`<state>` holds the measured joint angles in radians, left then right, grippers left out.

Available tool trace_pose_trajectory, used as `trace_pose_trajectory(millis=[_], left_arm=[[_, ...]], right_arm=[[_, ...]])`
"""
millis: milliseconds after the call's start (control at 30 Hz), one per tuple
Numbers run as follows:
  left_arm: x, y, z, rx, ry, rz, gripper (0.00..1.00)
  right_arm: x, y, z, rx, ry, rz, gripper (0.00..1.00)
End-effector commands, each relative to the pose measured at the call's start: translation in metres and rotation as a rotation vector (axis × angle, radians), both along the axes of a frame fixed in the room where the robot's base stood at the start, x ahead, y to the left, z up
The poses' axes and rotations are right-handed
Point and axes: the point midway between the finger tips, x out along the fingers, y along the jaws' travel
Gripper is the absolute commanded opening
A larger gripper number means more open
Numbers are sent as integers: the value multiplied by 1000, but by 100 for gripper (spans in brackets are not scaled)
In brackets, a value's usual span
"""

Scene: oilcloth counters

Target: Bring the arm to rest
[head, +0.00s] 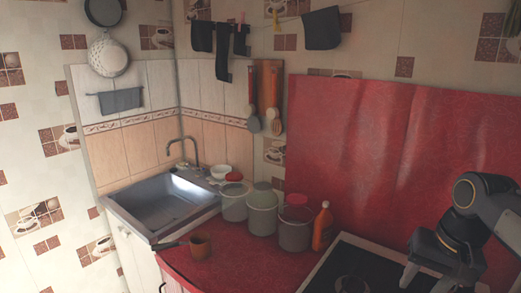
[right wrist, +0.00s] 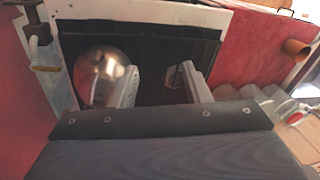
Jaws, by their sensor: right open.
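My right arm comes in from the right edge of the head view. Its dark gripper (head: 428,272) points down over the right part of the stove (head: 370,268). In the right wrist view the two pale fingers of this gripper (right wrist: 158,72) stand well apart, with nothing between them. The dark stove top (right wrist: 150,40) with its light border lies beyond the fingers. A shiny round metal pot or bowl (right wrist: 92,72) is beside the left finger and partly hidden by it. My left arm and gripper are not in view.
A metal sink (head: 165,205) is at the left. A red panel (head: 375,150) rises behind the stove.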

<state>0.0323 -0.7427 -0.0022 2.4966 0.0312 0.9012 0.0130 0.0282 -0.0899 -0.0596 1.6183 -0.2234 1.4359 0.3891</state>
Motion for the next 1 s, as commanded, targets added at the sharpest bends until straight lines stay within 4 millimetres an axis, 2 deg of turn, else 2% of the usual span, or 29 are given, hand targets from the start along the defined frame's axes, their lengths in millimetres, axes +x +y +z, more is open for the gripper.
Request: trace_pose_trajectory(millis=[167, 333, 500, 633, 1000], left_arm=[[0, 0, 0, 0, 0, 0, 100], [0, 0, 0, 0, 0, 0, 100], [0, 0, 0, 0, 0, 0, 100], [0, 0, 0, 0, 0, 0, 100], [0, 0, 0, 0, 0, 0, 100]], right_arm=[[-43, 31, -20, 48, -115, 108, 43], [-96, 76, -59, 90, -272, 231, 43], [-128, 106, -95, 102, -380, 301, 43], [-137, 115, -107, 103, -412, 318, 43], [-137, 116, -107, 102, -413, 319, 43]])
